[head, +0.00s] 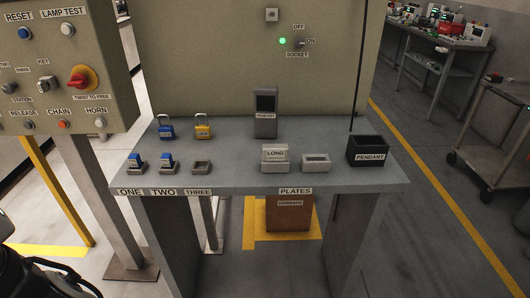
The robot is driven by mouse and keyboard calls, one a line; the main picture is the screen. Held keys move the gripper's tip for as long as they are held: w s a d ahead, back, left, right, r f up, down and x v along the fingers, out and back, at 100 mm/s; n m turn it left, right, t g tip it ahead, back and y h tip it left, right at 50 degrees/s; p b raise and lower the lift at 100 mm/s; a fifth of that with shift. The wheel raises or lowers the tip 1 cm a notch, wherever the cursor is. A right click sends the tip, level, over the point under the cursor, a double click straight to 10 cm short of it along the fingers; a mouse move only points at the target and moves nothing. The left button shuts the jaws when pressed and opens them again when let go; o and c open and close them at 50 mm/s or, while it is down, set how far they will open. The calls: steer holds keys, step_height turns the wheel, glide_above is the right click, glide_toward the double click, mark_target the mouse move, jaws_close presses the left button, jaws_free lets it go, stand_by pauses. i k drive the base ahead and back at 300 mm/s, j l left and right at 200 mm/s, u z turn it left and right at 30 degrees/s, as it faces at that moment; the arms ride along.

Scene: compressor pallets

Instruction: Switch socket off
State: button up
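The socket switch (300,43) is a small toggle on the beige panel (215,60) behind the table. Its label reads SOCKET below, OFF above and ON to the right. The lever appears to point right, toward ON. A green lamp (282,41) just left of it is lit. My gripper's fingers are not in view; only a dark part, probably of my arm, shows at the lower left corner, far from the switch.
The grey table (230,177) before the panel holds a blue padlock (166,127), a yellow padlock (203,127), a grey pendant (265,112), small holders and a black PENDANT box (367,150). A control box (60,70) stands left. A cart (490,135) stands right.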

mark_target(299, 42)
steer(key=i+j+z, duration=0.2)
steer(key=z, duration=0.2)
steer(key=i+j+z, duration=0.1)
steer(key=j+z, duration=0.25)
steer(key=i+j+z, duration=0.1)
steer(key=j+z, duration=0.3)
